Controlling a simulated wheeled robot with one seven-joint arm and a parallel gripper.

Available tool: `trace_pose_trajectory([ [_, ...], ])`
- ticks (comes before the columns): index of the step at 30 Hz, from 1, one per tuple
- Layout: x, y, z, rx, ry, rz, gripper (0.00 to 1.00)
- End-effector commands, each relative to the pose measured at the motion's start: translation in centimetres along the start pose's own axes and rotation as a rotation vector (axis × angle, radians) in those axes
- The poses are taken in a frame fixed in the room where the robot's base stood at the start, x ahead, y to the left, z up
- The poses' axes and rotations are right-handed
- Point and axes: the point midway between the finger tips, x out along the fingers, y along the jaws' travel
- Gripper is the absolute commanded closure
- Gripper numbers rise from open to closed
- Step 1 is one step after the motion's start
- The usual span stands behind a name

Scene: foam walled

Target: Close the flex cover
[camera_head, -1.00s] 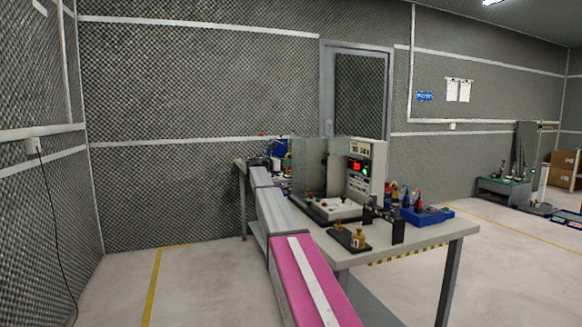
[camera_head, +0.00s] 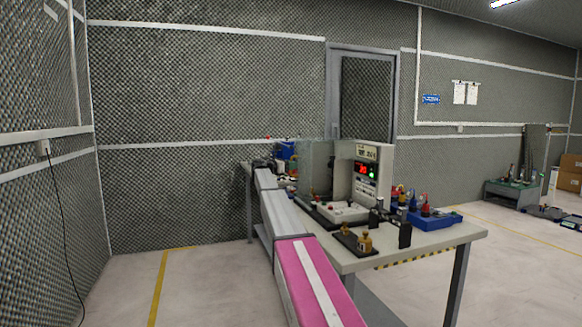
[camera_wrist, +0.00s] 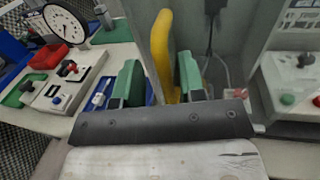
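A clear upright panel, apparently the flex cover (camera_head: 318,168), stands open on the left side of the test unit (camera_head: 366,180) on the table. Its grey see-through face (camera_wrist: 232,45) fills the middle right of the wrist view. A curved yellow handle (camera_wrist: 160,45) is at its left edge. My gripper (camera_wrist: 158,84) has two green-padded fingers standing apart. The yellow handle shows between them, closer to the right finger, with a gap to the left finger. Whether a finger touches it I cannot tell.
The table (camera_head: 440,238) also bears a blue tray (camera_head: 433,219) and brass parts on a black stand (camera_head: 362,242). In the wrist view, a dial gauge (camera_wrist: 55,25) and a control box (camera_wrist: 70,85) stand at left. The floor left of the table is clear.

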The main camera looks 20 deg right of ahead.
Motion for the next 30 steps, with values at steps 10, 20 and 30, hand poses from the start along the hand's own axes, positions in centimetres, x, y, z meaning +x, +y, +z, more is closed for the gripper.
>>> trace_pose_trajectory([
  [10,-5.2,-0.1,0.0,0.000,-0.001,0.002,0.63],
  [20,-9.9,0.1,0.0,0.000,-0.001,0.003,0.63],
  [30,-10.7,0.1,0.0,0.000,0.000,0.001,0.63],
])
